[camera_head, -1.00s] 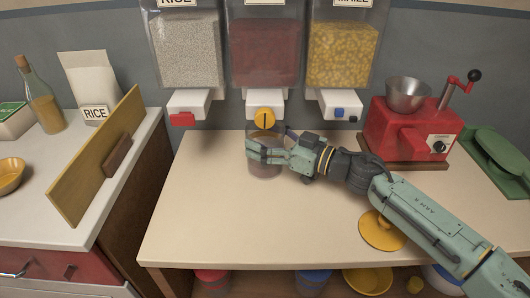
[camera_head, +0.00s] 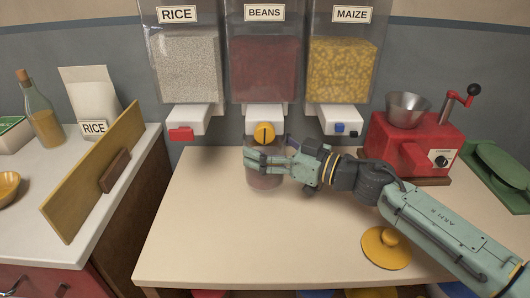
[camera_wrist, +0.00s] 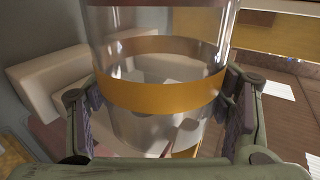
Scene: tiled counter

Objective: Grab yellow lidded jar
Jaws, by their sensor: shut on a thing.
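A clear jar with a yellow band (camera_wrist: 160,97) fills the middle of the wrist view, between the two fingers of my gripper (camera_wrist: 158,110). The fingers press on its sides at about the band. In the head view the jar (camera_head: 264,182) is upright under the spout of the beans dispenser, partly hidden by my gripper (camera_head: 262,160). Its lower part looks reddish brown; I cannot tell what is in it. A round yellow lid with a knob (camera_head: 385,248) lies apart on the counter, to the right, beside my forearm.
Rice (camera_head: 187,65), beans (camera_head: 263,68) and maize (camera_head: 343,68) dispensers hang above the counter (camera_head: 210,235). A red grinder (camera_head: 415,150) stands at the back right, beside a green scale-like object (camera_head: 497,175). A yellow board (camera_head: 92,172) stands on the left counter. The counter's front left is clear.

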